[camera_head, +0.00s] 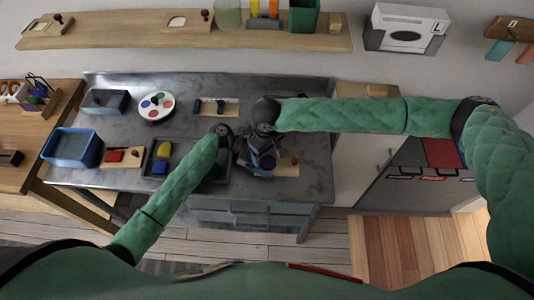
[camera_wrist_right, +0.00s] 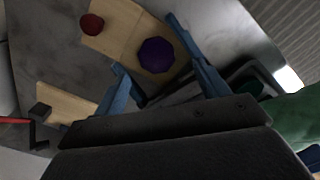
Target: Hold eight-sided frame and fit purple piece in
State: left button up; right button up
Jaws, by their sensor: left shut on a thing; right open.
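The eight-sided frame is a pale wooden board (camera_head: 287,170) with a red knob (camera_wrist_right: 92,24), near the front right of the grey bench. The purple piece (camera_wrist_right: 156,55) lies at the board's opening; it also shows in the head view (camera_head: 267,161). I cannot tell whether it is seated. My right gripper (camera_wrist_right: 146,44) is open above the board, its blue fingers on either side of the purple piece with nothing gripped. My left gripper (camera_head: 236,152) is at the board's left side, shut on the frame; its fingertips are largely hidden by the right gripper.
A dark tray (camera_head: 208,180) with yellow and blue blocks lies left of the board. Another wooden board (camera_head: 232,107) with a dark knob lies behind.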

jog(key=shift+w+d+r, duration=0.1)
jog(key=shift+r, duration=1.3)
pick_arm(q)
jog(key=o, duration=0.6)
jog(key=shift+c, duration=0.2)
